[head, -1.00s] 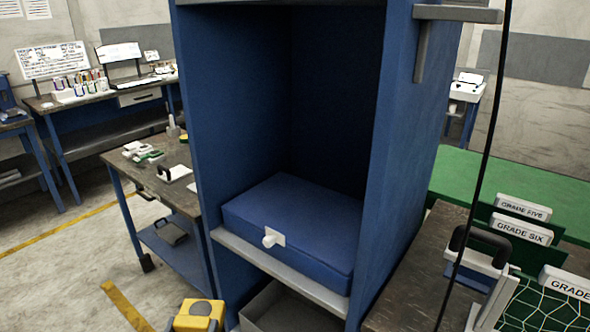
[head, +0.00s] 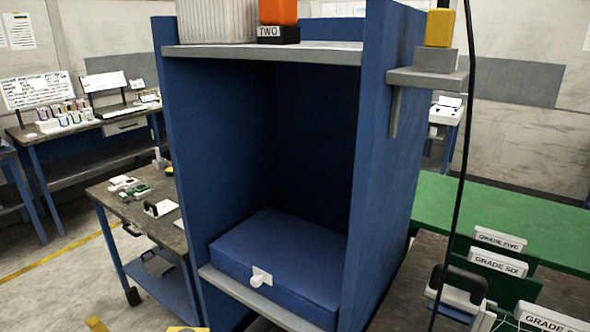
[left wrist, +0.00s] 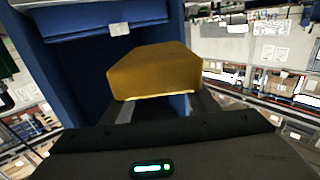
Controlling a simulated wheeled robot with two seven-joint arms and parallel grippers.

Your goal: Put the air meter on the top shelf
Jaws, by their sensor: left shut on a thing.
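The yellow air meter (left wrist: 155,68) fills the middle of the left wrist view. My left gripper (left wrist: 160,103) is shut on it, with a finger at each side. The side of the meter facing this camera is plain; its face is hidden. In the head view only a yellow sliver (head: 186,329) shows at the bottom edge, and the gripper is out of that picture. The top shelf (head: 300,54) is the grey board across the top of the blue cabinet. My right gripper is in neither view.
On the top shelf stand a ribbed pale box (head: 215,20) and an orange thing (head: 278,12) on a black "TWO" base. The shelf's right part looks clear. A yellow block (head: 440,27) sits on a side bracket. A blue case (head: 280,262) lies in the cabinet below.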

